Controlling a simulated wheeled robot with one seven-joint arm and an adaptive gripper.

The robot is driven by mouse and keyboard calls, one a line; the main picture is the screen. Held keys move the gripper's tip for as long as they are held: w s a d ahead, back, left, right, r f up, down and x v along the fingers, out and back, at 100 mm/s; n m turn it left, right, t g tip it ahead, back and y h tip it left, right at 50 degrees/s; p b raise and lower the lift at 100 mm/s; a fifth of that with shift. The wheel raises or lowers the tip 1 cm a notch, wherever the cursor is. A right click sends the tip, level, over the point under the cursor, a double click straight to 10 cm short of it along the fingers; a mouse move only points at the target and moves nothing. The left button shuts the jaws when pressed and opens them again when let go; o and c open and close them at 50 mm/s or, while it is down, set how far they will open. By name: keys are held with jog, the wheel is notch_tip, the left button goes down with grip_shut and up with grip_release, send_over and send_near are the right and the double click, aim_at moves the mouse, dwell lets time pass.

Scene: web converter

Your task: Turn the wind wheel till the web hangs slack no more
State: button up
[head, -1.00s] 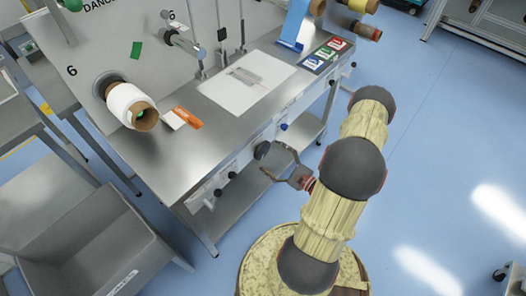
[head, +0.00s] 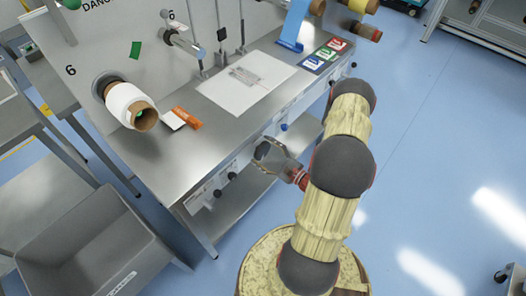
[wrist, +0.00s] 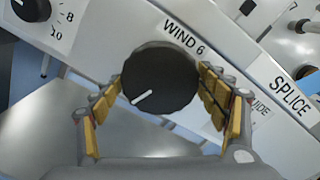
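The wind wheel is a round black knob (wrist: 160,75) with a white pointer line, under the label WIND 6 in the wrist view. The pointer aims down and left. In the head view the knob (head: 262,150) sits on the table's front panel, partly covered. My gripper (wrist: 158,86) is open, with one yellow-padded finger on each side of the knob. I cannot tell whether the pads touch it. In the head view my gripper (head: 271,156) reaches the panel from the right. A white roll (head: 126,103) is on the upright panel. I cannot make out a slack web.
Another black knob (wrist: 31,9) with a number scale is at upper left in the wrist view. A SPLICE label (wrist: 289,95) is to the right. A grey bin (head: 95,245) stands at lower left.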

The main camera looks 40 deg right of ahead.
jog(key=c, duration=0.8)
jog(key=shift+m, duration=0.4)
jog(key=m+p, duration=0.1)
jog(key=m, duration=0.2)
jog(key=shift+a+p, duration=0.1)
jog(key=shift+p, duration=0.25)
jog(key=m+p, duration=0.1)
jog(key=m, duration=0.3)
jog(key=shift+a+m+p, duration=0.1)
jog(key=shift+m+p, duration=0.2)
jog(key=m+p, duration=0.1)
jog(key=m, duration=0.4)
jog(key=shift+a+p, duration=0.1)
jog(key=shift+p, duration=0.3)
jog(key=m+p, duration=0.1)
jog(key=m, duration=0.5)
jog(key=shift+r+p, duration=0.1)
jog(key=shift+p, duration=0.2)
jog(key=shift+m, duration=0.3)
